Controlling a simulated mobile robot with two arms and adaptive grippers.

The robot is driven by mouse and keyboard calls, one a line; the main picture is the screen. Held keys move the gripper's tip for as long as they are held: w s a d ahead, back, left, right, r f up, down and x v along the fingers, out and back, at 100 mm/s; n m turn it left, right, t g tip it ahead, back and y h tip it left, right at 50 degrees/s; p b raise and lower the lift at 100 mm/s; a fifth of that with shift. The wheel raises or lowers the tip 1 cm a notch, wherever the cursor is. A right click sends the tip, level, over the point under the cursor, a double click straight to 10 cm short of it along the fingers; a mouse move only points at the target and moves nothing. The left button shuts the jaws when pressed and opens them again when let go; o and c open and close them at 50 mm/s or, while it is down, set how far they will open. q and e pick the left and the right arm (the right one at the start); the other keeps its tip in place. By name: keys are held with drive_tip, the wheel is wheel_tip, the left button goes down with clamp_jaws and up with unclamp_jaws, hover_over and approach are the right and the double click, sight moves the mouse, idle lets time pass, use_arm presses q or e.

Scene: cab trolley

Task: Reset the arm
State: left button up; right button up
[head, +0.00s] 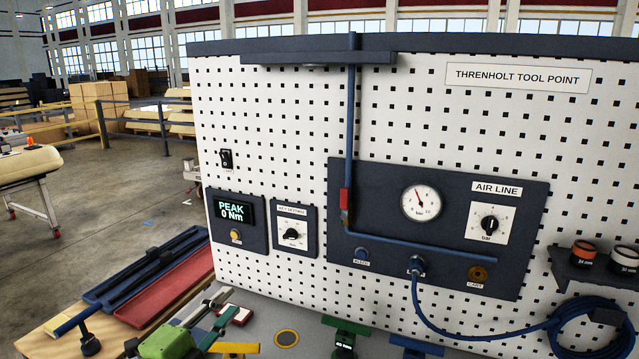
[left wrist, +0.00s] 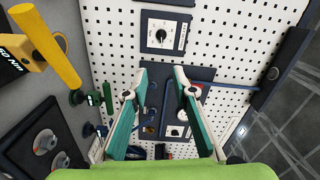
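My left gripper (head: 230,303) is low in the head view, in front of the pegboard's lower left, with its green body below. In the left wrist view my left gripper (left wrist: 161,78) has its two teal fingers spread apart. Nothing is between them; the pegboard and a dark panel show through the gap. My right gripper does not show in either view.
The white pegboard (head: 285,110) rises behind the workbench. It carries a peak display (head: 232,211), an air line panel (head: 440,205) and a coiled blue hose (head: 590,325). Red and blue trays (head: 170,290) lie left.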

use_arm(q)
drive_tip(key=s+a+f+n+g+y, duration=0.2)
drive_tip(key=s+f+n+g+y, duration=0.45)
drive_tip(key=s+f+n, duration=1)
drive_tip(key=s+f+n+g, duration=0.1)
drive_tip(key=s+f+g, duration=0.3)
drive_tip(key=s, duration=0.5)
drive_tip(key=s+f+n+g, duration=0.1)
drive_tip(key=s+f+g, duration=0.2)
drive_tip(key=s+f, duration=0.4)
drive_tip(key=s+f+g+b, duration=0.1)
drive_tip(key=s+f, duration=0.1)
drive_tip(key=f, duration=1.2)
drive_tip(key=s+f+b, duration=0.1)
drive_tip(key=s+f, duration=0.1)
drive_tip(key=f, duration=1.2)
drive_tip(key=s+a+f+g+b, duration=0.1)
drive_tip(key=s+a+f, duration=0.1)
drive_tip(key=s+f, duration=1.4)
drive_tip(key=shift+a+f+m+b, duration=0.25)
drive_tip(key=shift+m+b, duration=0.05)
drive_tip(key=shift+m, duration=0.05)
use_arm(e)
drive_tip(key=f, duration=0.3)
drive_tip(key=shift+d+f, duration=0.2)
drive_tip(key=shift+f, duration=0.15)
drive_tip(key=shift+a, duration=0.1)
